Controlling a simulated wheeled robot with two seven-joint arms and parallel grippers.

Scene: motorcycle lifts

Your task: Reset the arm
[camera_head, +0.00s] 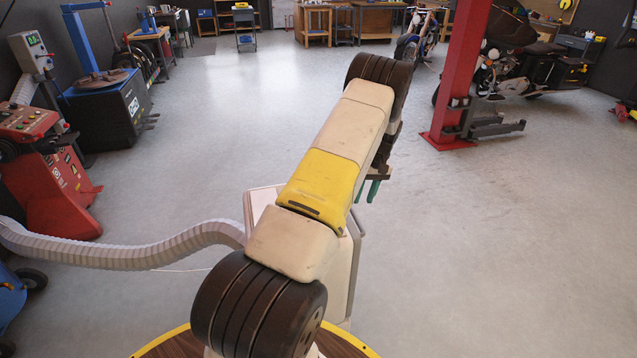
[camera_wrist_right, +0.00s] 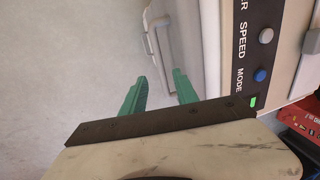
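My right arm (camera_head: 318,180), beige with a yellow section and dark joints, reaches forward across the middle of the head view. My right gripper (camera_head: 367,191) has green fingers and shows partly behind the arm. In the right wrist view its two fingers (camera_wrist_right: 159,75) stand apart with nothing between them, so it is open and empty. My left arm and gripper are not in view.
A pale cabinet (camera_head: 347,275) stands close, partly hidden by the arm; its button panel (camera_wrist_right: 256,45) is near the fingers. A ribbed hose (camera_head: 120,256) runs left. A red post (camera_head: 460,75) and motorcycle (camera_head: 520,65) stand right. The floor (camera_head: 500,240) at right is clear.

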